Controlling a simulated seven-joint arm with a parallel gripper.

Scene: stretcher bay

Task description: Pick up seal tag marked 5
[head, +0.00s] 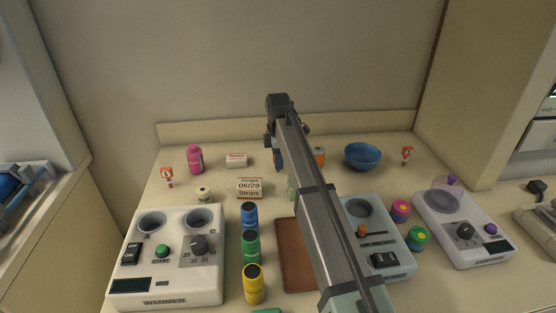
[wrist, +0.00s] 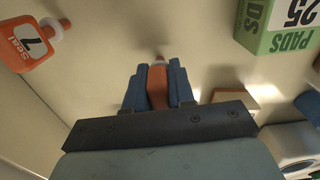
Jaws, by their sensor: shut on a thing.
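My gripper (wrist: 158,76) has blue fingers closed on the sides of an orange seal tag (wrist: 157,92), seen end-on in the wrist view with a pale tip beyond it. Its marking is hidden, so I cannot read its number. Whether it touches the table is unclear. Another orange seal tag, marked 7 (wrist: 33,47), lies apart at upper left of the wrist view. In the head view my gripper (head: 278,164) is mostly behind my arm, near the back of the table. Orange-and-white tags also show at the left (head: 167,176) and right (head: 407,154); their numbers are too small to read.
A green pads box (wrist: 278,28) stands close at upper right of the wrist view. In the head view a strips box (head: 250,188), pink bottle (head: 195,158), blue bowl (head: 362,156) and orange-and-grey jar (head: 319,156) surround the gripper. A warmer (head: 170,270) stands in front.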

